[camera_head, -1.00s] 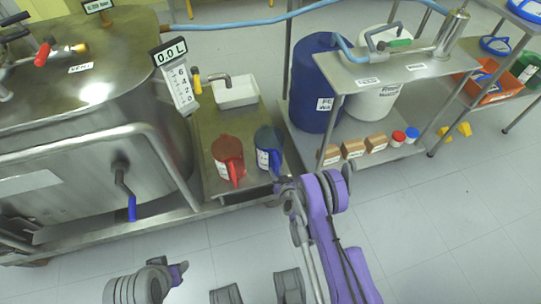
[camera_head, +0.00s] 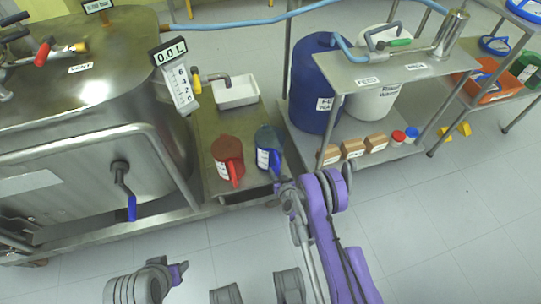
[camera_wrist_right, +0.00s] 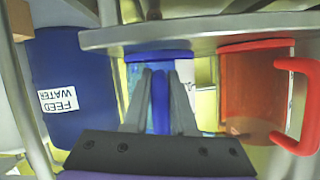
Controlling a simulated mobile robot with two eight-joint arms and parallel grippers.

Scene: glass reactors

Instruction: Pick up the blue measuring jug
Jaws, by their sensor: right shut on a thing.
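The blue measuring jug (camera_head: 267,146) stands on the low steel shelf beside the big tank, to the right of the red jug (camera_head: 228,157). My right gripper (camera_head: 279,182) is at the jug's near side. In the right wrist view, my right gripper's two fingers (camera_wrist_right: 160,100) are closed on the jug's blue handle. The jug's blue rim (camera_wrist_right: 158,56) shows behind them; the fingers hide much of its body. The jug looks about upright, and I cannot tell a gap under it.
The red jug (camera_wrist_right: 255,90) is close beside the held jug. A blue feed water drum (camera_head: 316,85) stands on the other side, under a steel shelf (camera_head: 385,73). A white tray (camera_head: 236,92) lies behind the jugs. Floor in front is clear.

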